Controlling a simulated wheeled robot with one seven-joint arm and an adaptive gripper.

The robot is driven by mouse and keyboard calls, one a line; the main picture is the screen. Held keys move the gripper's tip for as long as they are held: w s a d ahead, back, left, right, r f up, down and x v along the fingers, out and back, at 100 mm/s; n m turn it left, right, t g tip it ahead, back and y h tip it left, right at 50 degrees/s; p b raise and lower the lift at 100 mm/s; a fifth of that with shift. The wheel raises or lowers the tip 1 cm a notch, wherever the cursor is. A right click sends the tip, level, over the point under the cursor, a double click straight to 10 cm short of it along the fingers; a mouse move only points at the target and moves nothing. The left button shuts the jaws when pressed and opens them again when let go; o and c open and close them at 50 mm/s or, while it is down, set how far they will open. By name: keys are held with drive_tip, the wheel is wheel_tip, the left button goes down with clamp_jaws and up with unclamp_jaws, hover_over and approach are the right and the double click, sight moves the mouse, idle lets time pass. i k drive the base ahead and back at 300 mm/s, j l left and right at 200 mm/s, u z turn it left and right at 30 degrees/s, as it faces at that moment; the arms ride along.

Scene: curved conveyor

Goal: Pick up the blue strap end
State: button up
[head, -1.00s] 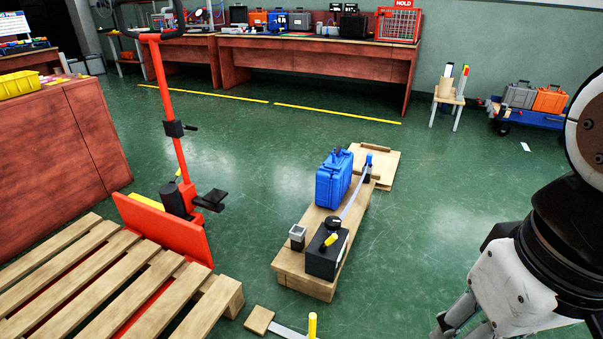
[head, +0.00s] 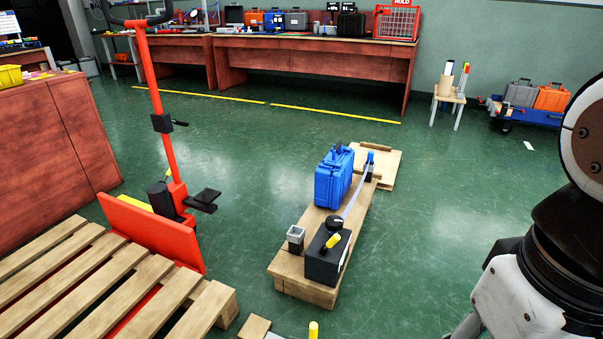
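The blue strap end (head: 370,159) stands upright in a small black holder at the far end of a low wooden bench. A pale strap (head: 353,201) runs from it back towards a black box (head: 327,261) with a round black knob and a yellow handle. A blue case (head: 333,180) stands just left of the strap. My arm is at the right edge, well apart from the strap end. Only a grey sliver of my gripper (head: 466,328) shows at the bottom edge; its fingertips are out of frame.
The wooden bench (head: 287,264) also bears a small grey square cup (head: 295,236). A wooden board (head: 386,178) lies behind it. A red lifter (head: 155,235) and a pallet (head: 60,285) are at left. Green floor is clear right of the bench.

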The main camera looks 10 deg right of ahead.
sight(371, 153)
drive_tip(key=i+l+u, duration=0.1)
drive_tip(key=l, duration=0.25)
drive_tip(key=i+l+u, duration=0.1)
drive_tip(key=i+l, duration=0.25)
drive_tip(key=i+l+u, duration=0.1)
drive_tip(key=l, duration=0.35)
drive_tip(key=i+l+u, duration=0.1)
drive_tip(key=i+l, duration=0.15)
drive_tip(key=l, duration=0.15)
drive_tip(key=i+l+u, duration=0.1)
drive_tip(key=i+l, duration=0.25)
drive_tip(key=l, duration=0.3)
drive_tip(key=i+l+u, duration=0.25)
drive_tip(key=l, duration=0.4)
drive_tip(key=i, duration=0.35)
